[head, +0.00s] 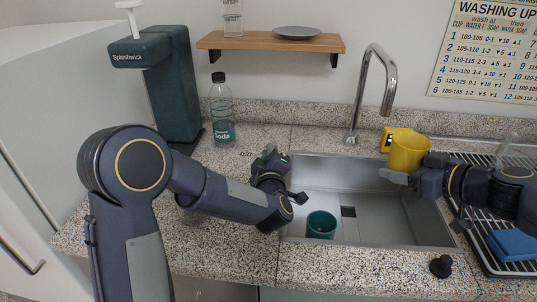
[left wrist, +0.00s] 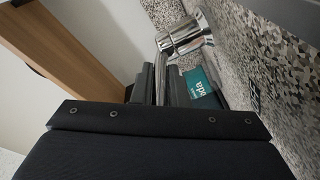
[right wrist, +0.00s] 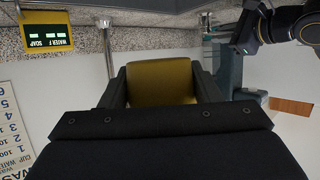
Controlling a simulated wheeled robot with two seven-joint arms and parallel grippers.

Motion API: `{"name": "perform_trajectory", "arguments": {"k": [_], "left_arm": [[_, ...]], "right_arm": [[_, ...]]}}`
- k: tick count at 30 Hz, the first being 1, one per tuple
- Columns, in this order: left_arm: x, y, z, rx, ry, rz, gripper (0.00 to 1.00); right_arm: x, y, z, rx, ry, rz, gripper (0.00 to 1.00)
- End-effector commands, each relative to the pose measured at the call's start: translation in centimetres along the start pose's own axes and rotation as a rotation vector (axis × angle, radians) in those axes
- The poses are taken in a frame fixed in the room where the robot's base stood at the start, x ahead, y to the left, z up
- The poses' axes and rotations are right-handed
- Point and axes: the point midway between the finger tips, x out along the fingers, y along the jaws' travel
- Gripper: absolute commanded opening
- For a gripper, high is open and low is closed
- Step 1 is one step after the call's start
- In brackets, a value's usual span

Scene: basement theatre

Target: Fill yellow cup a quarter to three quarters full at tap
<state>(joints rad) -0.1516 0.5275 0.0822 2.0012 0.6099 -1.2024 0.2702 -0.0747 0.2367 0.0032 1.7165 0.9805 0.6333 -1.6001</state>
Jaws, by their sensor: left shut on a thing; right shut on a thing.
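The yellow cup (head: 407,153) is held roughly upright over the right side of the sink, just below and right of the spout end of the chrome tap (head: 386,95). My right gripper (head: 410,178) is shut on the cup, which also fills the space between its fingers in the right wrist view (right wrist: 160,82). No water stream shows, and the inside of the cup is hidden. My left gripper (head: 270,160) is behind the sink's left rim, shut on a chrome lever (left wrist: 166,70) seen in the left wrist view; the head view mostly hides that lever.
A teal cup (head: 321,224) stands in the sink (head: 385,225). A yellow display box (right wrist: 45,31) marked water and soap is behind the yellow cup. A soda bottle (head: 222,112) and dark green dispenser (head: 170,85) stand left. A rack (head: 485,235) with a blue sponge (head: 512,244) is right.

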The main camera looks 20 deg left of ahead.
Motion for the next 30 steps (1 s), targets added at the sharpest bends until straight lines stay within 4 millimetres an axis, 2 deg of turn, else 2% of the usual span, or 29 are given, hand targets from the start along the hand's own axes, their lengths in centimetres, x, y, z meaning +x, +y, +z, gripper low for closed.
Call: {"name": "perform_trajectory", "arguments": {"k": [13,25,26,30], "left_arm": [[0.6,-0.6,-1.3,-0.003,-0.2,0.145,0.0],[0.5,-0.7,-1.2,-0.001,-0.228,0.161,0.0],[0.5,-0.7,-1.2,-0.001,-0.228,0.16,0.16],[0.5,-0.7,-1.2,-0.001,-0.229,0.159,0.34]], "right_arm": [[0.0,0.0,0.0,0.0,0.0,0.0,0.34],[0.0,0.0,0.0,0.0,0.0,0.0,0.34],[0.0,0.0,0.0,0.0,0.0,0.0,0.34],[0.0,0.0,0.0,0.0,0.0,0.0,0.34]]}}
